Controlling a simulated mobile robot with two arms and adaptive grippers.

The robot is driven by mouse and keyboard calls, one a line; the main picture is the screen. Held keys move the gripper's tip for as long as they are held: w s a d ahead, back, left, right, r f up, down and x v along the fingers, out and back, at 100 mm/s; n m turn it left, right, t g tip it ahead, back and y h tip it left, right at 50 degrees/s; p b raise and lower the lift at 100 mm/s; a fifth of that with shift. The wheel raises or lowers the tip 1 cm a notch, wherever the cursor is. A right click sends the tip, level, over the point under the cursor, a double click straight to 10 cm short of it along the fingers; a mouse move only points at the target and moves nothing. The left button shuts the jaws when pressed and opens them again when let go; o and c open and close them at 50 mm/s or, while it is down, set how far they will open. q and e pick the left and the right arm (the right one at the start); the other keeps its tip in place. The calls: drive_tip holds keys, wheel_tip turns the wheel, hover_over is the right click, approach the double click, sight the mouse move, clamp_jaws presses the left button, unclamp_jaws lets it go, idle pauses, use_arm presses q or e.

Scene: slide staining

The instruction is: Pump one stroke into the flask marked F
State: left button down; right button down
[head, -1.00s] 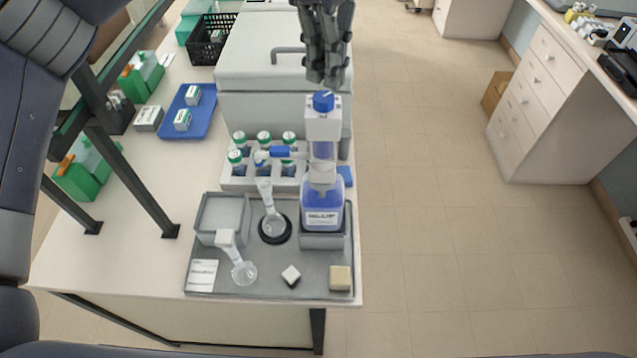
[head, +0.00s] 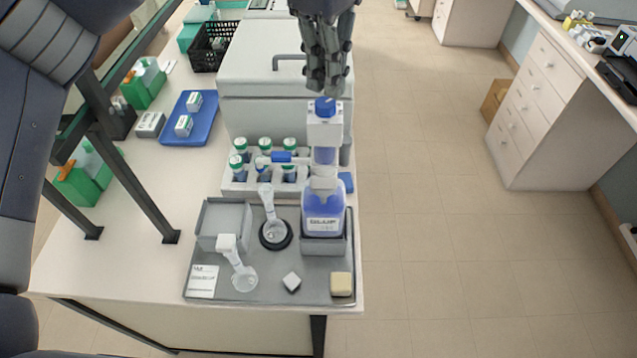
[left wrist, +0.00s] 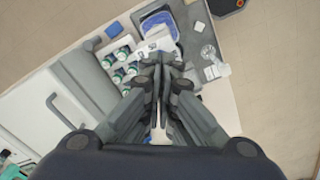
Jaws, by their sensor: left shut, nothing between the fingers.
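A dispenser bottle (head: 323,222) of blue liquid stands upright in a grey holder on the tray. One clear flask (head: 274,230) stands in a black ring beside the bottle. I cannot read an F on either. My left gripper (head: 323,91) is shut and empty, its fingertips just above the knob; contact is unclear. Its fingers also show in the left wrist view (left wrist: 160,64). My right gripper is not in view.
The grey tray (head: 262,291) also holds an open grey box (head: 223,222), a label card and two small blocks. A rack of green-capped bottles (head: 236,186) stands behind it. A large white machine (head: 262,68) is at the back. Dark posts stand at left.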

sight(326, 103)
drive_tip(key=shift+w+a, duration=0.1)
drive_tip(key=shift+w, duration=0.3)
use_arm(q)
drive_tip(key=shift+f, duration=0.1)
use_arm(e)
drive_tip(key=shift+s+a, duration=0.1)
